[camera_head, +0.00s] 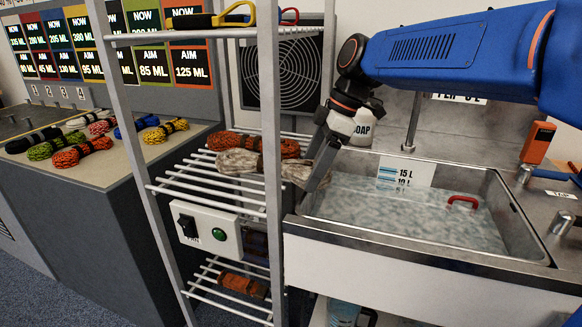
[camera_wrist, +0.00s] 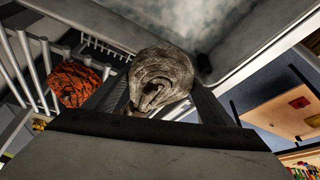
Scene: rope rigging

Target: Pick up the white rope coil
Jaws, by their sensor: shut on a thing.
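The white rope coil (camera_head: 242,163) is a pale, off-white bundle at the level of the rack's middle shelf, its right end reaching toward the sink. My gripper (camera_head: 312,172) is shut on its right end, beside the sink's left wall. In the wrist view the white rope coil (camera_wrist: 162,75) sits end-on between the two dark fingers of my gripper (camera_wrist: 165,92). I cannot tell whether the coil still touches the shelf.
An orange rope coil (camera_head: 255,142) lies just behind, also in the wrist view (camera_wrist: 78,84). A rack post (camera_head: 270,110) stands in front of the white coil. The water-filled sink (camera_head: 500,185) is to the right. Several coils lie on the left counter (camera_head: 110,165).

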